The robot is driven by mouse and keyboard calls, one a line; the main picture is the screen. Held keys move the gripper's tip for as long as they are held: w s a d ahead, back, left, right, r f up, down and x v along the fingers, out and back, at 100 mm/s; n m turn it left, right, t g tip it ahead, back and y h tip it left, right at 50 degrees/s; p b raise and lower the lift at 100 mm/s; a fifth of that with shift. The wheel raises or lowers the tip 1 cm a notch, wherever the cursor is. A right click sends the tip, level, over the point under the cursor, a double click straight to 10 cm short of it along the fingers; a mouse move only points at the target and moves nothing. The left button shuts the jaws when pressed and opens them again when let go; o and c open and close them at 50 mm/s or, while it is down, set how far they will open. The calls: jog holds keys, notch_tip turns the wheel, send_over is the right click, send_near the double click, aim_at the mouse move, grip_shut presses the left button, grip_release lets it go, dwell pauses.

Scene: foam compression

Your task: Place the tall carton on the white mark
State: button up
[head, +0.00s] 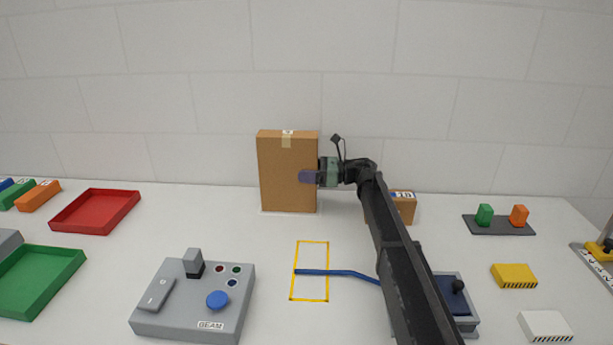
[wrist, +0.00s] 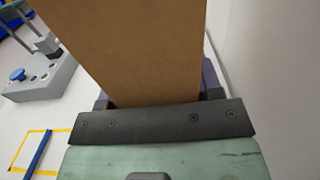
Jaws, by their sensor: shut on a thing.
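The tall brown carton (head: 286,178) stands upright near the back wall in the head view, with a strip of tape at its top. My gripper (head: 308,177) reaches it from the right side and is shut on it. In the wrist view the carton (wrist: 135,50) fills the middle, between the fingers of my gripper (wrist: 155,100). A thin pale edge shows at the carton's foot in the head view; whether it is the white mark I cannot tell. Whether the carton touches the table is also unclear.
A smaller carton (head: 404,208) stands behind my arm. A yellow outline (head: 327,272) with a blue cable (head: 345,272) across it lies in front. A grey control box (head: 190,315) is front left, a red tray (head: 75,219) left. Table between the red tray and tall carton is clear.

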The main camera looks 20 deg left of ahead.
jog(key=shift+f, duration=0.15)
jog(key=o, duration=1.1)
jog(key=v, duration=0.7)
jog(key=shift+w+d+r, duration=0.1)
jog(key=shift+d+r, duration=0.15)
